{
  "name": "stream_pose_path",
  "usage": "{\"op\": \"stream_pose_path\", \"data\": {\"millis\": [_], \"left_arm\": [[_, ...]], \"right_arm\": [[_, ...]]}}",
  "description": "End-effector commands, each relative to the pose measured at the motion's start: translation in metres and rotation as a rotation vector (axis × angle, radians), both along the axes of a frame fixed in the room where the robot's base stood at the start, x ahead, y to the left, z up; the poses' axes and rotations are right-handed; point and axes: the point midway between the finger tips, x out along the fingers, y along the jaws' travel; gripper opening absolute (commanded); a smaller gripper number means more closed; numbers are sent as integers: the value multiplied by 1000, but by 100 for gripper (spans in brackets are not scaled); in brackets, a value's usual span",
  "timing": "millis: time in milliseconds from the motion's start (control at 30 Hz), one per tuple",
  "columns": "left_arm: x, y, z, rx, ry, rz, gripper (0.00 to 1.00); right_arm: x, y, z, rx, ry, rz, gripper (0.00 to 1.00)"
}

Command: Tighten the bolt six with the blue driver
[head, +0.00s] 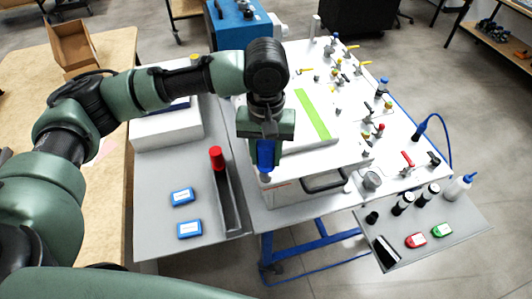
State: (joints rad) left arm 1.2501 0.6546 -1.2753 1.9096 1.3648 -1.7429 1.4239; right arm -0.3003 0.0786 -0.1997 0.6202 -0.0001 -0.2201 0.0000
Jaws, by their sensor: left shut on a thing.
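My left gripper (265,139) is shut on the blue driver (264,157), which points down over the front part of the white analyser panel (285,150). The gripper and arm hide part of the panel beneath. Bolt six cannot be made out, and I cannot tell whether the driver tip touches anything. My right gripper is not in view.
A red-handled driver (217,158) stands at a dark holder on the grey side table (160,232), near two blue labelled boxes (183,197). Valves and fittings crowd the panel's right side. A grey shelf (455,215) at right holds bottles and small boxes.

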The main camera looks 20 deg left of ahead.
Motion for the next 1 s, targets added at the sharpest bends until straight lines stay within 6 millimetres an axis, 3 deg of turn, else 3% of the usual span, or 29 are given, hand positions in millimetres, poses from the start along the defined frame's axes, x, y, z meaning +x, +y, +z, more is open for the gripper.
{"op": "stream_pose_path", "data": {"millis": [567,1000], "left_arm": [[0,0,1,0,0,-15,0],[0,0,5,0,2,-494,0]], "right_arm": [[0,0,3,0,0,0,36],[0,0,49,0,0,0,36]]}}
